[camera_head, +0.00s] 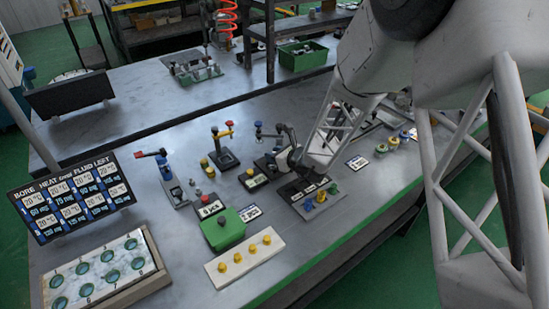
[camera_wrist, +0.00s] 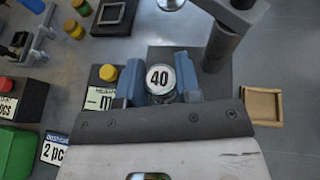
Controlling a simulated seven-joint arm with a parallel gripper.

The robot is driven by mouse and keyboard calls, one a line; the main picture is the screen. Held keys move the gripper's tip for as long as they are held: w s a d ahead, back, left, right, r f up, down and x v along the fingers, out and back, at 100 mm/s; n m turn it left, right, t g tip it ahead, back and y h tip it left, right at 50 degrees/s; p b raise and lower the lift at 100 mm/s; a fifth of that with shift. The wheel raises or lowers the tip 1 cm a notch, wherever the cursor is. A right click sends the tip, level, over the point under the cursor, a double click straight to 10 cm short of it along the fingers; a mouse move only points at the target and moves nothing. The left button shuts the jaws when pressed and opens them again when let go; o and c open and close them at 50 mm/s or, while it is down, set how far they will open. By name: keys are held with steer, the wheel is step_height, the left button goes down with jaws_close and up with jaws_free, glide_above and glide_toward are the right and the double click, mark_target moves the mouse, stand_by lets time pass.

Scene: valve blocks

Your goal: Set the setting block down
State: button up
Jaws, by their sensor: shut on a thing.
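The setting block (camera_wrist: 160,78) is a round piece with a white top marked 40. It shows in the wrist view between the two blue-grey fingers of my gripper (camera_wrist: 160,88), which is shut on it. It is over or on a dark base plate (camera_wrist: 171,54); I cannot tell whether it touches. In the head view my gripper (camera_head: 283,157) is low over the middle of the bench, and the block cannot be made out there.
A dark post (camera_wrist: 220,45) stands close to the right finger. A yellow knob (camera_wrist: 108,72) and an M label (camera_wrist: 100,98) are close on the left. A small tan tray (camera_wrist: 262,106) lies right. A green box (camera_head: 222,229) and a cream strip with yellow knobs (camera_head: 244,255) stand in front.

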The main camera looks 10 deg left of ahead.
steer(key=shift+f, duration=0.6)
steer(key=shift+f, duration=0.15)
steer(key=o, duration=1)
steer(key=shift+o, duration=0.2)
steer(key=shift+v, duration=6.05)
